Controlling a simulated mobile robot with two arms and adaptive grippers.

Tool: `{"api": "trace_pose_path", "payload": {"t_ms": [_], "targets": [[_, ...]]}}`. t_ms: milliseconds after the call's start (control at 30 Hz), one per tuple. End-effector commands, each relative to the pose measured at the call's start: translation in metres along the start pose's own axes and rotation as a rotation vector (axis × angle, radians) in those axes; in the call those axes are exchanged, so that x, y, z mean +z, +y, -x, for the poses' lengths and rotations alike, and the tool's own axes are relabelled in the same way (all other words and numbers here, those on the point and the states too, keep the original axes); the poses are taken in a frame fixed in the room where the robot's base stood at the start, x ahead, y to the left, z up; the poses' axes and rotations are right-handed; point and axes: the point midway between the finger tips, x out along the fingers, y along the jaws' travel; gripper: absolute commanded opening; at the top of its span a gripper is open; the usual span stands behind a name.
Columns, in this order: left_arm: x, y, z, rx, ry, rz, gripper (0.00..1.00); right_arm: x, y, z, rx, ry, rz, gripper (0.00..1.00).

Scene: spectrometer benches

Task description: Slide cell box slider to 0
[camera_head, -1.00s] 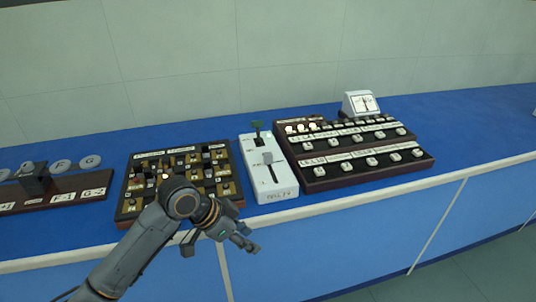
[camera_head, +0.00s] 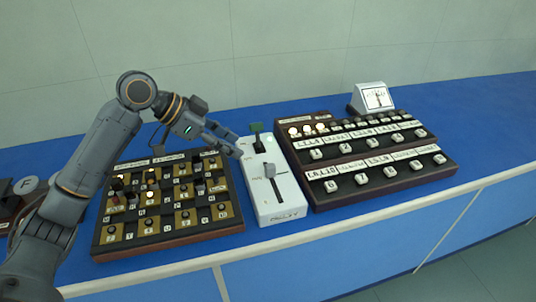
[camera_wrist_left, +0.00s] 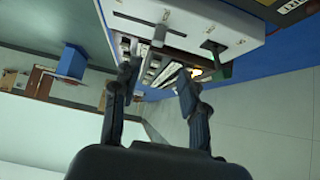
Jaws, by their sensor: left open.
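The cell box (camera_head: 277,203) is a white box on the blue bench, in the middle of the head view. Its grey slider (camera_head: 270,170) sits about midway along a dark slot. A green-topped lever (camera_head: 256,129) stands at its far end. My left gripper (camera_head: 236,146) is open and empty, above and just left of the box's far part, apart from the slider. In the left wrist view the open fingers (camera_wrist_left: 158,84) point towards the white box (camera_wrist_left: 225,25), with the slider (camera_wrist_left: 159,37) near them. The scale labels are too small to read surely. My right gripper is not in view.
A brown-framed switch board (camera_head: 170,236) lies left of the box, partly under my left arm. A dark panel with several white knobs (camera_head: 386,190) stands close on the right, with a white meter (camera_head: 377,97) behind it. Blue bench is free at the far right.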

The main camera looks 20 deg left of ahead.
Motion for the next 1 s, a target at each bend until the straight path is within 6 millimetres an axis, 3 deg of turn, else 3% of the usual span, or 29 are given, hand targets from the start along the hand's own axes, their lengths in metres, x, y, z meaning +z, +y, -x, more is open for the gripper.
{"api": "trace_pose_path", "payload": {"t_ms": [167,400,700,1000], "targets": [[-0.001,0.001,-0.021,0.006,0.001,0.000,0.43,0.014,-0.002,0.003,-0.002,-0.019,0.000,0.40],[-0.001,0.001,-0.072,0.006,0.002,0.003,0.43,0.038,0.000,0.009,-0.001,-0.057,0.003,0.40],[0.000,0.001,-0.123,0.002,0.001,0.001,0.43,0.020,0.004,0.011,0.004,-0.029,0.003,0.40],[0.001,0.001,-0.137,0.000,-0.001,0.000,0.43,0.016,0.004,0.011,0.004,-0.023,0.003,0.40]]}}
